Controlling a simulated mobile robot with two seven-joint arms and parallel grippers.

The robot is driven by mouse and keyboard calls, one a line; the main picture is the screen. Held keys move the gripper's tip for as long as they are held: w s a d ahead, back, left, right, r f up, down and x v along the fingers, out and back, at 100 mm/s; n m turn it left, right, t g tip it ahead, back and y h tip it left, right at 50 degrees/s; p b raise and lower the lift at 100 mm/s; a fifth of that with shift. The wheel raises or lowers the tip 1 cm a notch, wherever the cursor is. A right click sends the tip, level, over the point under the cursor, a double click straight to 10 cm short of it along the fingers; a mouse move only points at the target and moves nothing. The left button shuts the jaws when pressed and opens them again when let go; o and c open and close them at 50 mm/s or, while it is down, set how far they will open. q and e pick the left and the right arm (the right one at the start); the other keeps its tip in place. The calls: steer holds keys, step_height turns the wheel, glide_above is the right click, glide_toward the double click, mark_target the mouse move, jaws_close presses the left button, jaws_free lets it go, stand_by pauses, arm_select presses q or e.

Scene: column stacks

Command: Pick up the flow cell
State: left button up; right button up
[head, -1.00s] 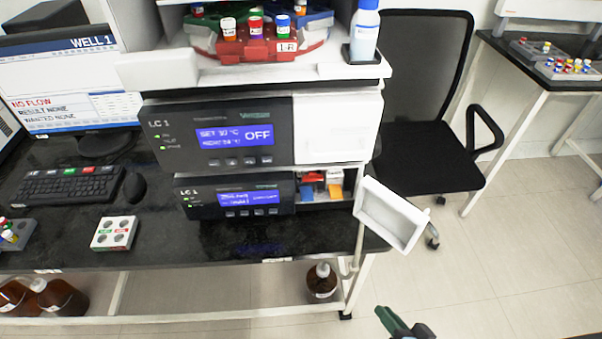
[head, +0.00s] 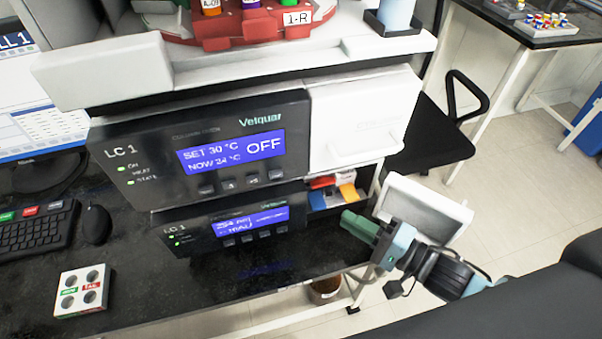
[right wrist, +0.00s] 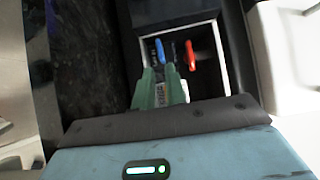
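The open compartment of the lower LC 1 module holds a red piece (head: 322,182), a blue piece (head: 317,201) and an orange piece (head: 348,192). I cannot tell for sure which of these is the flow cell. My right gripper (head: 348,222) is in front of the compartment, its green fingers pointing in at its lower right. In the right wrist view the fingers (right wrist: 163,76) are a little apart, with a pale labelled surface between them. The blue piece (right wrist: 160,51) and the red piece (right wrist: 190,56) lie just beyond the tips. My left gripper is out of view.
The white compartment door (head: 425,208) hangs open to the right, close beside my right gripper. The upper LC 1 module (head: 220,150) sits above.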

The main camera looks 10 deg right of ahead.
mark_target(322, 203)
steer(key=shift+w+a, duration=0.1)
steer(key=shift+w, duration=0.05)
steer(key=shift+p+x, duration=0.35)
steer(key=shift+x, duration=3.35)
steer(key=shift+r, duration=0.15)
jaws_close()
steer(key=shift+r, duration=0.1)
